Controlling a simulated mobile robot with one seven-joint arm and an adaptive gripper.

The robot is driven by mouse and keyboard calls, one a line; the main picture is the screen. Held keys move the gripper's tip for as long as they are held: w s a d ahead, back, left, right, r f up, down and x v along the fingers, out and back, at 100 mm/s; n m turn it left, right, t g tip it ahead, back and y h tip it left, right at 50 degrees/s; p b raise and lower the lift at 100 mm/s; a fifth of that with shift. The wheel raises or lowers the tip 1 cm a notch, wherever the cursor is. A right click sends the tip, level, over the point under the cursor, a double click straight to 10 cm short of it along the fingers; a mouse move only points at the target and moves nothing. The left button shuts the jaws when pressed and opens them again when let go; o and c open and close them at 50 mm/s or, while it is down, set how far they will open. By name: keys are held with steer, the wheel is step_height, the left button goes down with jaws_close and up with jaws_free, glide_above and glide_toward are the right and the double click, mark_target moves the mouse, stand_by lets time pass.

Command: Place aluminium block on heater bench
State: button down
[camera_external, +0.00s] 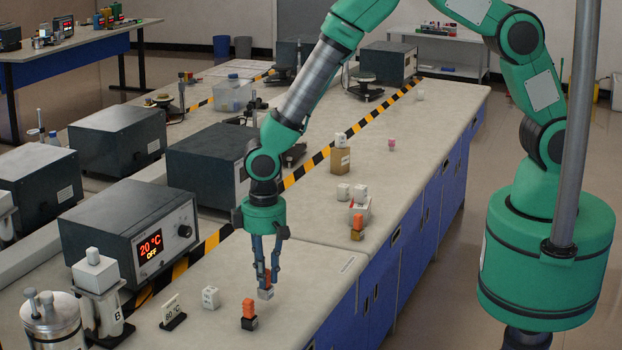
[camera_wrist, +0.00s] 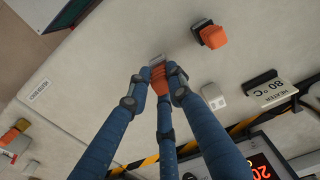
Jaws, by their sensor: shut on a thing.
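My gripper (camera_external: 267,279) points down over the near bench and is shut on the orange grip of a small silver-grey block, the aluminium block (camera_external: 266,294). In the wrist view the fingers (camera_wrist: 162,78) close around the orange grip, and a little grey of the block (camera_wrist: 157,61) shows beyond it. The block is low over the heater bench (camera_external: 300,262); I cannot tell whether it touches the top. A sign (camera_external: 172,311) reading 80 °C stands on this bench; in the wrist view the sign (camera_wrist: 272,90) also reads HEATER.
A dark block with an orange grip (camera_external: 249,315) stands close by at front left. A white cube (camera_external: 210,297) is left of my gripper. A heater box (camera_external: 135,240) shows 20 °C OFF. Another orange-gripped block (camera_external: 357,229) sits farther back.

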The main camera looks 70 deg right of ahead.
steer(key=shift+f, duration=1.65)
steer(key=shift+f, duration=0.15)
steer(key=c, duration=1.6)
jaws_free()
steer(key=shift+o, duration=0.2)
step_height(320, 180, up, 12)
steer(key=shift+s+r+p, duration=0.1)
steer(key=shift+r+p, duration=0.05)
steer(key=shift+p, duration=0.15)
